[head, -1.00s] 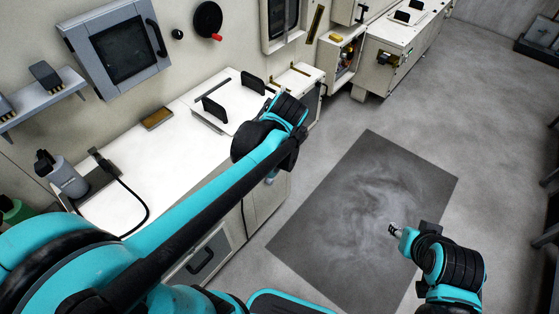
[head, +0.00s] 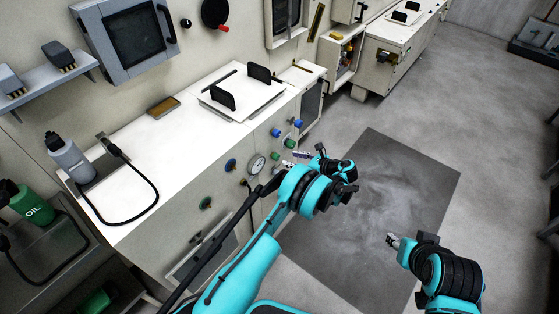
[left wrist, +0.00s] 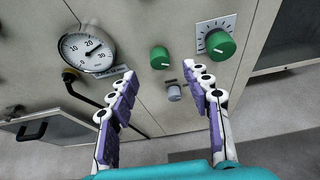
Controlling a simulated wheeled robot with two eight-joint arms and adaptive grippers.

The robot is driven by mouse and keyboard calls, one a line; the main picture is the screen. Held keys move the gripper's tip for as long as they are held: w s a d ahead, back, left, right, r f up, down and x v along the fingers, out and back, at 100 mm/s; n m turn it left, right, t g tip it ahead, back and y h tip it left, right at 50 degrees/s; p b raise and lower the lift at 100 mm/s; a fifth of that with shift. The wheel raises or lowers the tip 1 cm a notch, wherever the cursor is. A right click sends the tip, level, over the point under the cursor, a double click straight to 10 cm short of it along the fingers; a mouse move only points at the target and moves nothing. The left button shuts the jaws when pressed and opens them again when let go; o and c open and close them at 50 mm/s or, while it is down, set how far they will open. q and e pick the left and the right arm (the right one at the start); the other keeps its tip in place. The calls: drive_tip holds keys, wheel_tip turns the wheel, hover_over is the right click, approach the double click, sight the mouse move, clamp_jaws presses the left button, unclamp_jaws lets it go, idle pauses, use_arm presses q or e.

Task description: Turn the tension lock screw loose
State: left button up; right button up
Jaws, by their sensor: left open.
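In the left wrist view a small grey knob (left wrist: 174,93) sits low on the cabinet front, below a dark label; it looks like the lock screw, but I cannot read its marking. My left gripper (left wrist: 160,72) is open, its purple-padded fingers reaching toward the panel with the grey knob between them in the picture. I see no contact with it. In the head view the left gripper (head: 296,156) is in front of the cabinet, and I cannot make out the grey knob there. My right gripper (head: 391,240) is over the floor mat, its jaw state unclear.
A green knob (left wrist: 160,57) and a green dial knob (left wrist: 220,45) are close above the grey one. A pressure gauge (left wrist: 87,52) is to their left. The white worktop (head: 150,140) is above the panel. A dark mat (head: 400,180) covers clear floor.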

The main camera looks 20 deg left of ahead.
sight(278, 158)
use_arm(q)
drive_tip(key=b+x, duration=0.1)
drive_tip(key=x, duration=0.2)
drive_tip(key=f+b+x, duration=0.1)
drive_tip(key=x, duration=0.2)
drive_tip(key=shift+a+f, duration=0.15)
drive_tip(key=shift+w+a+f+b, duration=0.2)
drive_tip(key=shift+a+b, duration=0.15)
drive_tip(key=shift+a, duration=0.25)
drive_tip(key=shift+r, duration=0.1)
clamp_jaws()
